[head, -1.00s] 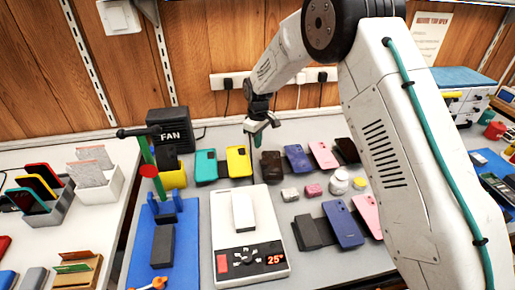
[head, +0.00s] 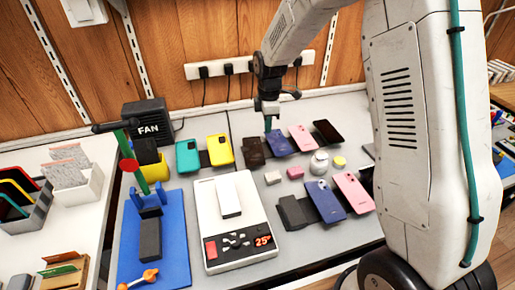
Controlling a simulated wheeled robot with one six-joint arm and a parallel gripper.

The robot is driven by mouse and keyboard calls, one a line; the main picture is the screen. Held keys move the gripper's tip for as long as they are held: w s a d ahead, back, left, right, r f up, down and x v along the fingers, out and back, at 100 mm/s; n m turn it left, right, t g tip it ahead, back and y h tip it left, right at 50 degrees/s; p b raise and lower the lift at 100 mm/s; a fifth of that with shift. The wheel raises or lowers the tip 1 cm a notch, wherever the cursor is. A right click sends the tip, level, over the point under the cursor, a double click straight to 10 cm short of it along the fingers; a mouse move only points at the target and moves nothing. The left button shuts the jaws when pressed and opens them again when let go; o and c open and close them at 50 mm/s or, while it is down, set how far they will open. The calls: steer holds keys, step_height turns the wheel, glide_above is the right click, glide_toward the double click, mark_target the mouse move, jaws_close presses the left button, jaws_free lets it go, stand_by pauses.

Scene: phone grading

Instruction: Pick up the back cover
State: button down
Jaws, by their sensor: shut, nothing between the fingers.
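A row of flat phone-shaped pieces lies at the back of the grey bench: teal (head: 187,155), yellow (head: 220,150), brown (head: 253,153), blue (head: 279,142), pink (head: 302,138) and black (head: 328,132). More lie nearer: a dark one (head: 294,212), a blue one (head: 326,201) and a pink one (head: 353,192). I cannot tell which one is the back cover. My gripper (head: 267,123) points down by the brown and back-row blue pieces. It is shut and empty; whether it touches either piece is unclear.
A white scale (head: 237,246) with a pale block (head: 228,195) stands in front of the row. A blue mat (head: 175,262) with a stand lies left, a black fan box (head: 147,121) behind. Small pots (head: 319,163) and blocks sit mid-bench.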

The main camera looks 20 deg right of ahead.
mark_target(261, 151)
steer(key=shift+n, duration=0.9)
step_height(261, 151, down, 10)
steer(key=shift+f, duration=0.25)
steer(key=shift+a, duration=0.1)
steer(key=shift+a, duration=0.9)
